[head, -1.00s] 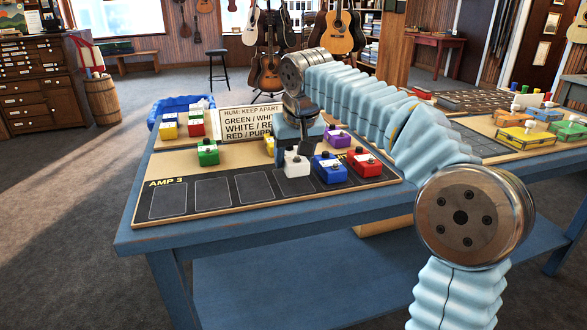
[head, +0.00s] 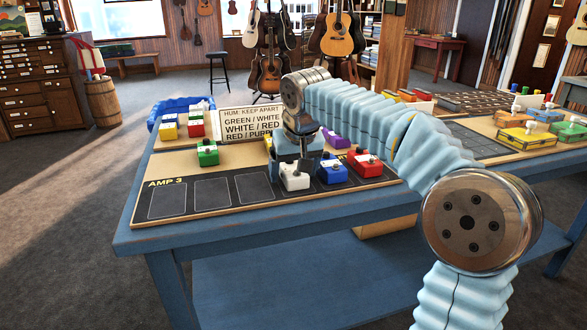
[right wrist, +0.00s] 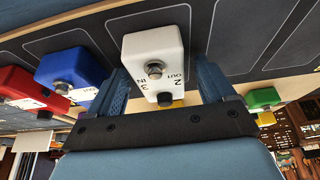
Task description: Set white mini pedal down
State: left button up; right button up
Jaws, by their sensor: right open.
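The white mini pedal (head: 294,179) sits on the dark strip of the AMP 3 board (head: 234,207), in line with the empty outlined slots to its left. In the right wrist view the white pedal (right wrist: 153,62) shows its knob, switch and "IN" and "OUT" marks, within an outlined slot. My right gripper (head: 293,160) is over the pedal from behind. Its two blue fingers stand open on either side of the pedal, close to its sides; whether either touches is unclear. My left gripper is not in view.
A blue pedal (head: 331,172) and a red pedal (head: 366,165) stand close to the right. A green pedal (head: 207,154) stands behind the empty slots. A hum sign (head: 251,124) stands at the back, near a blue bin (head: 168,106). The left slots are clear.

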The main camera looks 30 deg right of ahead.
jog(key=shift+r, duration=0.3)
jog(key=p+v, duration=0.2)
jog(key=v, duration=0.9)
jog(key=shift+s+r, duration=0.3)
